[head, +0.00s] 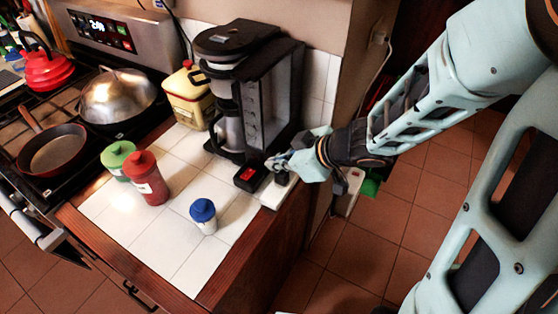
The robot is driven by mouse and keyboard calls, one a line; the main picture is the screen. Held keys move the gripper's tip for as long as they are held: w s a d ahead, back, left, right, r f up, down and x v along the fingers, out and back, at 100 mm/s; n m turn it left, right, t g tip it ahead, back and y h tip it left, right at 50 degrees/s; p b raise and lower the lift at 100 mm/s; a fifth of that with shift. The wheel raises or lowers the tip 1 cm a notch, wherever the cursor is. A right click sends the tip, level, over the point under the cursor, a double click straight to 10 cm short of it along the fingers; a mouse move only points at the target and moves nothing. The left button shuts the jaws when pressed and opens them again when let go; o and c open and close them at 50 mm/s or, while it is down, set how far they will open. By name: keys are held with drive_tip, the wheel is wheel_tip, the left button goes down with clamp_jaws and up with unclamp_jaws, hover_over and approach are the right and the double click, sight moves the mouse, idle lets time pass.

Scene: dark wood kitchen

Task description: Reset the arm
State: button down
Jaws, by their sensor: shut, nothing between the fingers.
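My gripper (276,166) is at the right end of the white-tiled counter (178,262), in front of the coffee maker (264,95). My pale blue arm reaches in from the upper right. The gripper is shut and I see nothing held in it. Its fingertips are small in the picture, beside a small black-and-red item (250,177); I cannot tell whether they touch it.
A red bottle (149,180), a green-lidded container (117,157) and a blue-capped shaker (204,214) stand on the counter. A yellow canister (187,97) is behind. The stove at left holds a pan (57,152), a domed pan (118,97) and a red kettle (44,67).

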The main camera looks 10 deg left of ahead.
drive_tip(key=shift+s+d+r, duration=0.2)
drive_tip(key=shift+d+r, duration=0.25)
